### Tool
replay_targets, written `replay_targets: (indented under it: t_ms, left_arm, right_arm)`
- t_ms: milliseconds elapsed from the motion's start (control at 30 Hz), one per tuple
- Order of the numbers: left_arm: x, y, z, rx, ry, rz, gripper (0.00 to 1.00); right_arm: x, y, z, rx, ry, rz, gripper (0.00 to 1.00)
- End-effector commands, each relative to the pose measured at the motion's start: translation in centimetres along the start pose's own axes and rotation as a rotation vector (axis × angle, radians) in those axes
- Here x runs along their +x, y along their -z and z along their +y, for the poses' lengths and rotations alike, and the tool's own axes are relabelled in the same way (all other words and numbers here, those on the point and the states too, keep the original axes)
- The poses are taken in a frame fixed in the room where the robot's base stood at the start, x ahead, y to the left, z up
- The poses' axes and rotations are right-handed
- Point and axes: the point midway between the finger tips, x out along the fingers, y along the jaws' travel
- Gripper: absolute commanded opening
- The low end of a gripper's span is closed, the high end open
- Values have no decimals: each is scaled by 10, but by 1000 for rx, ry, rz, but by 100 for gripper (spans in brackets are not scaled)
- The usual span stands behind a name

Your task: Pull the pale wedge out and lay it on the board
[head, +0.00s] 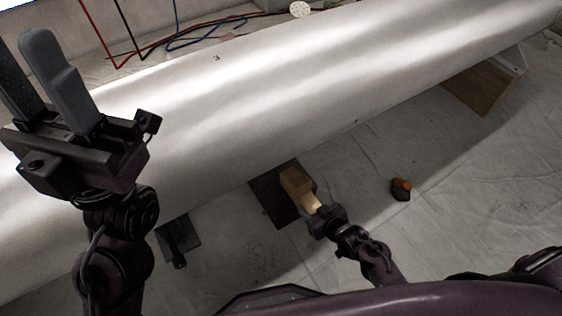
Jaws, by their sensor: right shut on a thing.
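The pale wedge (311,202) is in the jaws of my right gripper (316,210), low at the centre of the head view. The gripper is shut on it and hides its near end. The wedge's far end meets a browner wooden block (294,180); I cannot tell whether they touch. The dark flat board (267,194) lies on the floor behind and left of them, partly covered by the block and running up to the pipe's lower edge. My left gripper (38,75) is raised at the upper left, its fingers apart and empty, away from the wedge.
A large shiny pipe (300,75) crosses the view diagonally. A wooden support (484,86) stands under its right part. An orange and black object (401,189) lies on the sheet at right, and a dark piece (178,241) at left. Cables (190,42) lie behind the pipe.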

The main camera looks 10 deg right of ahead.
Motion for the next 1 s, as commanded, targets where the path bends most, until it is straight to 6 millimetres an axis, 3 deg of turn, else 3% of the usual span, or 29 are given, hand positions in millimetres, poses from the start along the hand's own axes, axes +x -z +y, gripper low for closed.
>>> replay_targets:
  t_ms: [600,1000]
  left_arm:
    - [14,0,-2,-6,18,-37,36]
    - [14,0,-2,-7,19,-39,36]
  right_arm:
    - [-44,-21,0,-1,-1,2,22]
    - [-47,-24,1,-1,-1,4,22]
